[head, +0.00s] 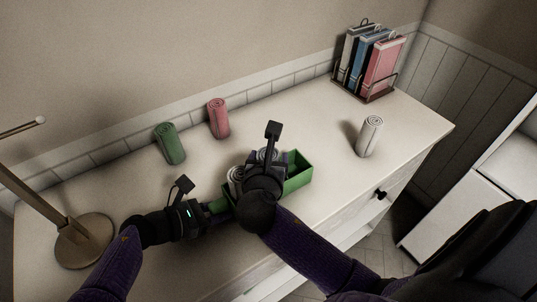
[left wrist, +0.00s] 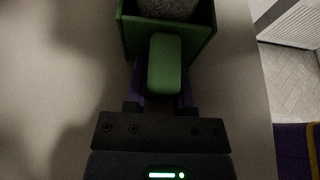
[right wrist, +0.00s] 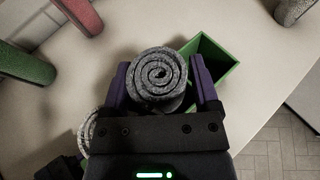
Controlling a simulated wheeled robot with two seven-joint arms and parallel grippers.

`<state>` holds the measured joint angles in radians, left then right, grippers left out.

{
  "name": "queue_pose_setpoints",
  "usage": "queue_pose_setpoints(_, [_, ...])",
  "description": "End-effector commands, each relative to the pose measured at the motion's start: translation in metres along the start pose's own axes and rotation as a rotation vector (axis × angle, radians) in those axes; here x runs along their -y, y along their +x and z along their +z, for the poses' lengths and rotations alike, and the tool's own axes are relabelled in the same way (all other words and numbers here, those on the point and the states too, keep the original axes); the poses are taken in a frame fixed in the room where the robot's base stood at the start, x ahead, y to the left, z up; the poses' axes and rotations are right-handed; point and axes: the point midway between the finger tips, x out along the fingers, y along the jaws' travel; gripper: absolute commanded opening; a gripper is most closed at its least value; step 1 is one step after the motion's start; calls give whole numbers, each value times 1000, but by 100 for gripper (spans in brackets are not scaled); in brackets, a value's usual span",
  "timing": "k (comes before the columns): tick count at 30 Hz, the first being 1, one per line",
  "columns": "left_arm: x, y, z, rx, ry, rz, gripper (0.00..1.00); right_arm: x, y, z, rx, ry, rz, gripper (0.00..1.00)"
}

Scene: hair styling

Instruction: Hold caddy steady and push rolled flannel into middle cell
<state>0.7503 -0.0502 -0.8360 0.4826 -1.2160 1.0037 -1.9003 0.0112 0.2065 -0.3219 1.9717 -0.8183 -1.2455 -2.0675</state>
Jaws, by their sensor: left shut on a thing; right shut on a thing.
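The green caddy (head: 299,178) stands on the white dresser top. My left gripper (head: 210,208) is shut on its green handle (left wrist: 165,66) at the left end. My right gripper (head: 264,168) is over the caddy's middle, shut on a grey rolled flannel (right wrist: 157,76) whose spiral end faces the right wrist camera. How deep this roll sits in the middle cell is hidden. Another pale roll (head: 235,178) stands in the caddy's left cell. The right cell (right wrist: 210,60) looks empty.
A green roll (head: 169,143) and a pink roll (head: 218,118) stand near the back wall. A white roll (head: 370,136) stands at the right. A book rack (head: 369,66) is at the back right, a lamp base (head: 84,241) at the left. The dresser's front edge is close to the caddy.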

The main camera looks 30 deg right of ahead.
Motion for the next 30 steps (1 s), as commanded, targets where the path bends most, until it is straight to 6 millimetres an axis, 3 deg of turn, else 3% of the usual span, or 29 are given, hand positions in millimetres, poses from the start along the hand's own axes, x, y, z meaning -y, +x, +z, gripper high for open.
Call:
queue_pose_setpoints(2, [0, 0, 0, 0, 0, 0, 0, 0, 1, -2, 0, -1, 0, 20])
queue_pose_setpoints(3, [0, 0, 0, 0, 0, 0, 0, 0, 1, -2, -1, -1, 0, 82])
queue_pose_setpoints(6, [0, 0, 0, 0, 0, 0, 0, 0, 1, -2, -2, -2, 0, 100])
queue_pose_setpoints(14, [0, 0, 0, 1, 1, 0, 0, 0, -2, -4, -4, -2, 1, 100])
queue_pose_setpoints(24, [0, 0, 1, 2, 0, 1, 0, -1, -68, -4, -4, -2, 4, 100])
queue_pose_setpoints(30, [0, 0, 1, 2, 0, 1, 0, 0, -75, -2, -2, 0, 0, 100])
